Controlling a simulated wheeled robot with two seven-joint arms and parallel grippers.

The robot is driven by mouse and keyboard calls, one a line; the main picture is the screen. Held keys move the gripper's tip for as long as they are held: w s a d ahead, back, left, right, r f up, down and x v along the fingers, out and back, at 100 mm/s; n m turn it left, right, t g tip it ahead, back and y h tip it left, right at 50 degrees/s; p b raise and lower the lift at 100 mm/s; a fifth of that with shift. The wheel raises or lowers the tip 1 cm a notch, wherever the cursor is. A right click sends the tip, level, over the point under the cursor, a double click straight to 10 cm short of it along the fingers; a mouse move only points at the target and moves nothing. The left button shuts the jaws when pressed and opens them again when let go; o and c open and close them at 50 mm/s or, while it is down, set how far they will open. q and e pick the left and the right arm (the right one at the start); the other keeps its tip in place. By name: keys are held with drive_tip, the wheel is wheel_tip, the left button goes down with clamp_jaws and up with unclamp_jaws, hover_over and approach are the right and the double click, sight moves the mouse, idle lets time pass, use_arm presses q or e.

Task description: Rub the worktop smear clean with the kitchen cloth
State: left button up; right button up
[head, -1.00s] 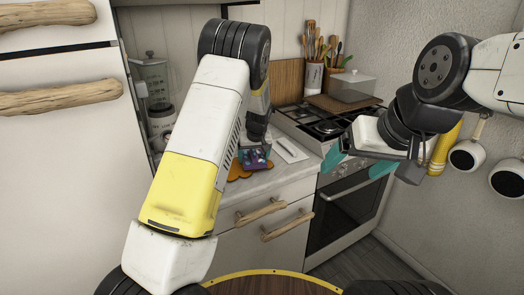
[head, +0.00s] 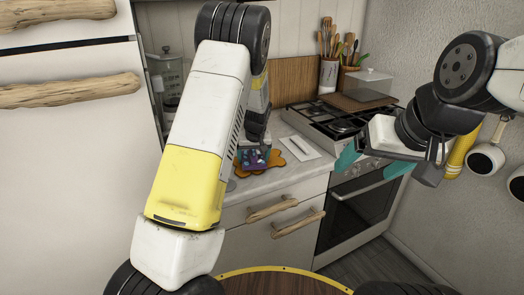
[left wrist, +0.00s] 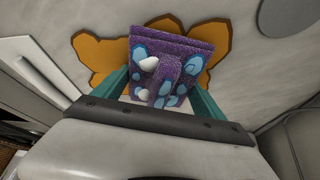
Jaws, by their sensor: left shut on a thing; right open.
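The kitchen cloth (head: 255,158) is purple with blue and white spots. My left gripper (left wrist: 160,86) is shut on it, with a teal finger on each side of the folded cloth in the left wrist view (left wrist: 168,58). The smear (head: 291,147) is an orange-brown patch on the worktop. In the left wrist view the smear (left wrist: 100,52) spreads out on both sides of the cloth, which covers its middle. I cannot tell how firmly the cloth touches the worktop. My right gripper (head: 371,162) is open and empty in front of the stove.
A flat white tablet-like thing (head: 300,147) lies right of the smear. The stove (head: 335,127) stands beyond it, with a utensil pot (head: 329,75) behind. A blender (head: 165,75) stands at the back left. A grey disc (left wrist: 290,16) lies on the worktop near the smear.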

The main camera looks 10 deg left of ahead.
sight(237, 165)
use_arm(q)
drive_tip(key=shift+s+a+f, duration=0.1)
drive_tip(key=shift+s+a, duration=0.5)
drive_tip(key=shift+a, duration=0.3)
drive_tip(key=shift+s+a+r, duration=0.1)
drive_tip(key=shift+s+a, duration=0.5)
drive_tip(key=shift+a, duration=0.25)
drive_tip(key=shift+s+a+f, duration=0.1)
drive_tip(key=shift+s+a, duration=0.5)
drive_tip(key=shift+a, duration=0.3)
drive_tip(key=shift+w+a, duration=0.2)
drive_tip(key=shift+a, duration=0.05)
drive_tip(key=shift+w+d, duration=1.65)
drive_tip(key=shift+d, duration=0.85)
drive_tip(key=shift+w+d, duration=1.7)
drive_tip(key=shift+d, duration=0.8)
drive_tip(key=shift+w+d, duration=1.65)
drive_tip(key=shift+d, duration=0.85)
drive_tip(key=shift+s+a, duration=0.65)
drive_tip(key=shift+a, duration=0.4)
drive_tip(key=shift+s+a, duration=0.7)
drive_tip(key=shift+a, duration=0.35)
drive_tip(key=shift+s+a, duration=0.65)
drive_tip(key=shift+a, duration=0.4)
